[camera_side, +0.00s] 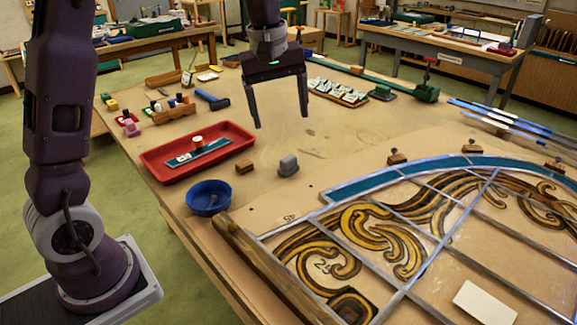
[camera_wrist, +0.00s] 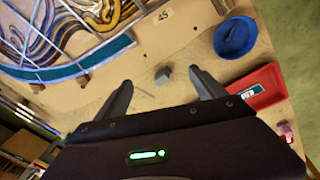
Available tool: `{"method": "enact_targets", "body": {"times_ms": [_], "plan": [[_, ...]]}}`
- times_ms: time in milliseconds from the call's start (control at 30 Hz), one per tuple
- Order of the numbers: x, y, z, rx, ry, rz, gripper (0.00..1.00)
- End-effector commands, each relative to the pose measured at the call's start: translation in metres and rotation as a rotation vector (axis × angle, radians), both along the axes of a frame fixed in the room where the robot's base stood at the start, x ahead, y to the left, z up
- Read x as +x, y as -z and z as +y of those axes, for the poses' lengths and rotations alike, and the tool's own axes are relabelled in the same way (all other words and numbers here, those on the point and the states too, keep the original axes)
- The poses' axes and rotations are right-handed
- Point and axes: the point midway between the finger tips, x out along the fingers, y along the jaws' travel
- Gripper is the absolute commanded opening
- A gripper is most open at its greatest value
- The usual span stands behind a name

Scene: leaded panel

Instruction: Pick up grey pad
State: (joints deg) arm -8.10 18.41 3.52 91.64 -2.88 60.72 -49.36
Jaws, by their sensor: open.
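The grey pad (camera_side: 288,165) is a small grey block on the wooden table, between the red tray and the leaded panel. In the wrist view the grey pad (camera_wrist: 165,72) lies beyond my fingertips, between them and nearer the right one. My gripper (camera_side: 280,122) is open and empty, with both fingers pointing down, and is above the table. It also shows in the wrist view (camera_wrist: 160,77). In the side view the pad appears below the fingertips and slightly to the right.
A red tray (camera_side: 157,157) holding a teal strip and small items is left of the pad. A blue bowl (camera_side: 209,197) and a small wooden block (camera_side: 244,166) are nearby. The leaded panel (camera_side: 340,190) lies to the right. Bare table (camera_side: 350,135) surrounds the pad's far side.

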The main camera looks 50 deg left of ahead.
Motion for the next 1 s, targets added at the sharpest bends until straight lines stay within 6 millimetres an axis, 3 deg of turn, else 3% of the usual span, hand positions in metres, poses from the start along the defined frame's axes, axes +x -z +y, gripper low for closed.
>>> {"method": "enact_targets", "body": {"times_ms": [33, 100, 200, 300, 733, 1000], "plan": [[0.027, 0.028, 0.014, -0.017, -0.109, 0.044, 0.80], [0.055, 0.065, 0.030, -0.035, -0.259, 0.089, 0.80], [0.078, 0.107, 0.047, -0.045, -0.413, 0.133, 0.80], [0.087, 0.129, 0.055, -0.048, -0.493, 0.155, 0.80], [0.083, 0.197, 0.062, -0.050, -0.511, 0.161, 0.80], [0.084, 0.205, 0.062, -0.049, -0.510, 0.158, 0.80]]}}
